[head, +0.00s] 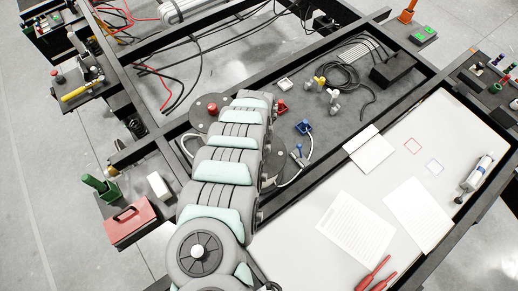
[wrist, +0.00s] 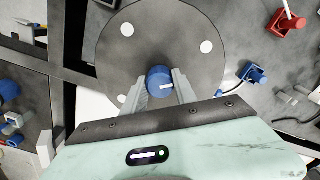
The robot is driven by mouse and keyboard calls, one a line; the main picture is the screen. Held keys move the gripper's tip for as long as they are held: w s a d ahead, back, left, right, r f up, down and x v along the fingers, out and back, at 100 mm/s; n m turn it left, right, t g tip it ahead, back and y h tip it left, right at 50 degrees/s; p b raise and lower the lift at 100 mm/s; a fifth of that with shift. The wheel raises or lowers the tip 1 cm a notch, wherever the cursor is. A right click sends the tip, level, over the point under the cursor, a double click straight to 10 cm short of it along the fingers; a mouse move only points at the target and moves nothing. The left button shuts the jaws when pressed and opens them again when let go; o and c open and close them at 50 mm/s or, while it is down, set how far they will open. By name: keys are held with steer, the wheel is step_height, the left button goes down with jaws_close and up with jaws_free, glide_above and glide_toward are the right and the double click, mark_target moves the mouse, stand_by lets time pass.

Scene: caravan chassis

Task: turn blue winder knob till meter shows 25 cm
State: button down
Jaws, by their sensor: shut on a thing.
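In the wrist view a round blue knob (wrist: 158,79) with a white mark on its front sits on a dark grey disc (wrist: 185,35) with several pale round spots. My gripper (wrist: 162,84) is shut on the knob, one grey finger on each side. The white mark points toward the right finger. In the head view part of the disc (head: 203,110) shows left of my arm, which hides the knob and my gripper. I cannot make out a meter or a reading in either view.
In the head view a black coiled cable (head: 343,78) lies in the chassis tray. Dark frame beams run around. A white panel (head: 300,225) with papers lies at lower right.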

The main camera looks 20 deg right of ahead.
steer(key=shift+m, duration=0.5)
steer(key=c, duration=1)
jaws_free()
step_height(320, 180, up, 10)
steer(key=shift+r+b, duration=0.1)
steer(key=shift+b, duration=0.2)
steer(key=shift+r, duration=0.3)
